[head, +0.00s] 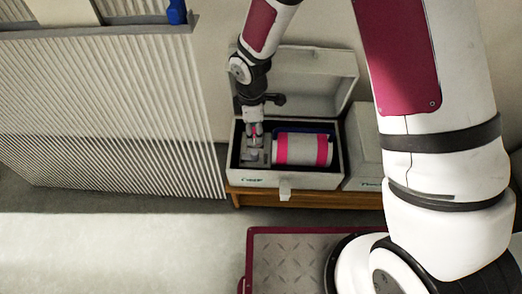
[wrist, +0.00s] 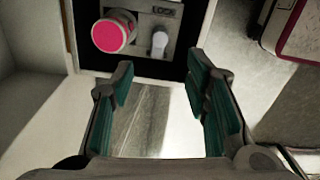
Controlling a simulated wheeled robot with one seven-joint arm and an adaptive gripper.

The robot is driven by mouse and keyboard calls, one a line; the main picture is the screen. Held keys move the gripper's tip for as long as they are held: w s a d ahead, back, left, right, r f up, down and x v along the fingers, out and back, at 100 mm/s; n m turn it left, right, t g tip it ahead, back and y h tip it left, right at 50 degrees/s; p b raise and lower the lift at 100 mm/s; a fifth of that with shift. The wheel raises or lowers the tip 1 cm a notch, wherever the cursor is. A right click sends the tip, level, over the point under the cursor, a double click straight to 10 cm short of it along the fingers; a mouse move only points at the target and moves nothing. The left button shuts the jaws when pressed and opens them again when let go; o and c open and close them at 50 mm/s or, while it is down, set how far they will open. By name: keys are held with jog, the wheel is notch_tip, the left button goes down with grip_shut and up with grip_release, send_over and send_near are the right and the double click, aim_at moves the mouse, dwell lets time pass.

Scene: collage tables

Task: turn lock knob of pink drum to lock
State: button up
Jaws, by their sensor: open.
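The pink drum (head: 302,148), white with pink bands, lies on its side in an open white case (head: 342,165). A grey panel (head: 256,158) is at its left and shows in the wrist view (wrist: 143,38) with the word LOCK. A small pale knob (wrist: 158,42) sits on that panel just below the word. A round pink-topped piece (wrist: 113,32) stands to its left. My gripper (wrist: 160,72) is open and empty; its teal-padded fingers are apart, with the pale knob beyond the gap between them. In the head view my gripper (head: 256,131) is above the panel, partly hiding it.
The case lid (head: 315,75) is raised behind my gripper. Another white case (head: 364,148) stands at the right on the same wooden bench (head: 310,199). A ribbed white panel (head: 105,110) is at the left. A pink-edged plate (head: 290,262) lies in front.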

aim_at(254, 152)
notch_tip(254, 152, down, 14)
jog(key=b, duration=0.4)
jog(key=shift+r+b, duration=0.15)
jog(key=shift+b, duration=0.2)
grip_shut()
